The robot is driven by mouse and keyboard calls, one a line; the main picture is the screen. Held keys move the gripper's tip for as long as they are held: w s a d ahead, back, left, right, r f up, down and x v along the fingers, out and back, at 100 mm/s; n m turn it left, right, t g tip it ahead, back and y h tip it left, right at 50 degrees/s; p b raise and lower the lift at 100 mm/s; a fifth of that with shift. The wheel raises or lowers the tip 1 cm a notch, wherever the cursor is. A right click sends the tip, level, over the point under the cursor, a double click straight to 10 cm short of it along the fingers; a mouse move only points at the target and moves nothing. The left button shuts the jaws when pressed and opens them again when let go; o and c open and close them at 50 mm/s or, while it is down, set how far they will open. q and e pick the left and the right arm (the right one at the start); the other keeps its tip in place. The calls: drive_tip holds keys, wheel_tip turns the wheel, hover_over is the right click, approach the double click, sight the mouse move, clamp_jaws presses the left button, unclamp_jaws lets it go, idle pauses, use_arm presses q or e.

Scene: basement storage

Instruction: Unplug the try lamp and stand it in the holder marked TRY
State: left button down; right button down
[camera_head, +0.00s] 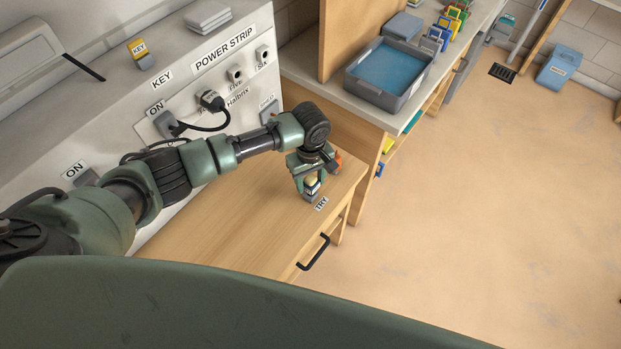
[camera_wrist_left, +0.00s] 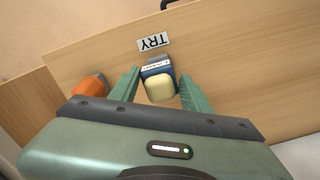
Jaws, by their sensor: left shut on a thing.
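My left gripper (camera_head: 311,190) is low over the wooden bench top, just behind the TRY label (camera_head: 321,204). It is shut on a small lamp with a pale cream top (camera_head: 312,181), which also shows between the fingers in the left wrist view (camera_wrist_left: 159,88). A dark blue part with a white strip (camera_wrist_left: 153,68) shows just beyond the cream top, close to the TRY label (camera_wrist_left: 153,43). I cannot tell whether this is the lamp's body or the holder, or whether the lamp's foot touches anything. My right gripper is not in view.
An orange object (camera_wrist_left: 88,88) stands close beside the gripper. A panel marked POWER STRIP (camera_head: 224,47) runs behind the bench, with a black plug (camera_head: 211,100) and cable on it. A grey tray (camera_head: 394,99) sits on the counter behind.

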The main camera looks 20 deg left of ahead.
sight(311, 178)
use_arm(q)
drive_tip(key=shift+f+b, duration=0.4)
drive_tip(key=shift+f, duration=1.05)
drive_tip(key=c, duration=0.6)
unclamp_jaws()
drive_tip(key=shift+r, duration=0.1)
wheel_tip(311, 178, up, 8)
drive_tip(key=shift+f+b, duration=0.2)
drive_tip(key=shift+b, duration=0.2)
